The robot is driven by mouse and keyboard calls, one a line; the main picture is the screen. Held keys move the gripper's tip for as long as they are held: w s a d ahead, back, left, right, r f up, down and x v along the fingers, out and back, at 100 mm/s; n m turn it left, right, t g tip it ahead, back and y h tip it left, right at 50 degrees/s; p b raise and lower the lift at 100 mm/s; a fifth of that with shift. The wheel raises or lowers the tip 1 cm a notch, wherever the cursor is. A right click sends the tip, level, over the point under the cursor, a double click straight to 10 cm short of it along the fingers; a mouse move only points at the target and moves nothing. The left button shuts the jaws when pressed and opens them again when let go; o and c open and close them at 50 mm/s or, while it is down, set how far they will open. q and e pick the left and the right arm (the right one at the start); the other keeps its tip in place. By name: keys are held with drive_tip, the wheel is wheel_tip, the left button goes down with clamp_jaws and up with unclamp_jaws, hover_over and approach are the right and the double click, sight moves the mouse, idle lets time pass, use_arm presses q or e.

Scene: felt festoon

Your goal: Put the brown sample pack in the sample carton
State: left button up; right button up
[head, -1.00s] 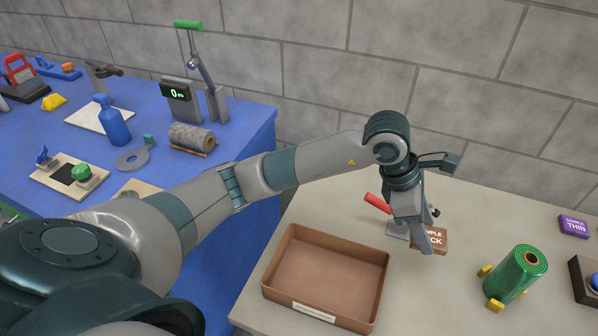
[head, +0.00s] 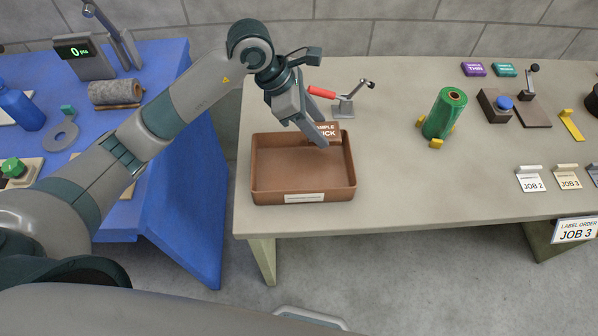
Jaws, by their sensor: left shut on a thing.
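The brown sample pack (head: 329,131) is held in my left gripper (head: 318,138), which is shut on it. Part of the pack is hidden behind the gripper finger; some white lettering shows on it. The sample carton is an open brown tray (head: 285,184) with a white label on its front wall, standing on the grey table. The pack appears over the back right part of the carton; its exact height above it I cannot tell. The carton looks empty. My right gripper is not in view.
A red-handled clamp (head: 343,106) stands just behind the carton. A green roll (head: 445,113) on yellow supports is to its right. Purple (head: 474,69) and teal (head: 504,69) packs lie at the back right.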

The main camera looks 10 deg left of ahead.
use_arm(q)
drive_tip(key=shift+a, duration=0.1)
